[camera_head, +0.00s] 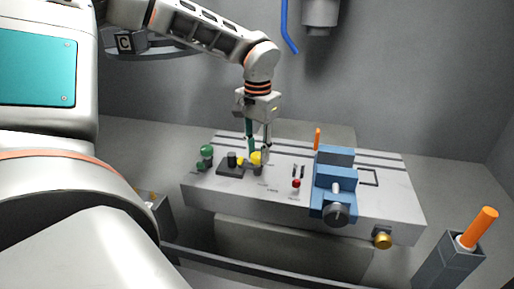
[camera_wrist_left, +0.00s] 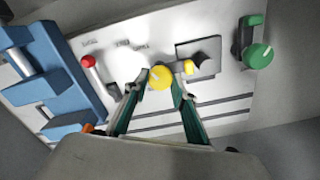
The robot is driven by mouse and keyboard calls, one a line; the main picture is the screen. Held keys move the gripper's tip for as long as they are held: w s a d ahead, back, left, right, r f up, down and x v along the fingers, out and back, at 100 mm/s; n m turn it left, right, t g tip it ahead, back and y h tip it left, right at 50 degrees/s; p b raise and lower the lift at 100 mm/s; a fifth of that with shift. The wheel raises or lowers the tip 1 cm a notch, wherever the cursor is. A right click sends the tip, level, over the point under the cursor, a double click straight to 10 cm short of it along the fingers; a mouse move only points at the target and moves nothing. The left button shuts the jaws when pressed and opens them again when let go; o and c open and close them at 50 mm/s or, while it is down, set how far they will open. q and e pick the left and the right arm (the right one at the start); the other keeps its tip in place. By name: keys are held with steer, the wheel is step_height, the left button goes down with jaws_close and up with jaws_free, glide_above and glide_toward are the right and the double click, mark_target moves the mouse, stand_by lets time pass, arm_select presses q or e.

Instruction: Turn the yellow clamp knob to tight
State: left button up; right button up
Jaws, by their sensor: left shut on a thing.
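The yellow clamp knob (camera_head: 256,158) sits on the grey worktable (camera_head: 225,198), just right of a dark block (camera_head: 230,172). In the left wrist view my gripper's green-and-grey fingers (camera_wrist_left: 157,88) close in on the knob from both sides. Part of the knob is hidden by the fingers. Small labels beside it are too small to read. My right gripper is not in view.
A blue vise (camera_head: 335,182) stands to the right, with a red-tipped lever (camera_head: 296,183) between it and the knob. A green knob (camera_head: 206,151) is at the left. A brass knob (camera_head: 382,239) is on the front edge. An orange-handled tool (camera_head: 478,226) stands in a holder at right.

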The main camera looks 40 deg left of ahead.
arm_select(q)
steer(key=shift+r, duration=0.1)
stand_by(0.4)
steer(key=o, duration=1.1)
steer(key=shift+c, duration=0.2)
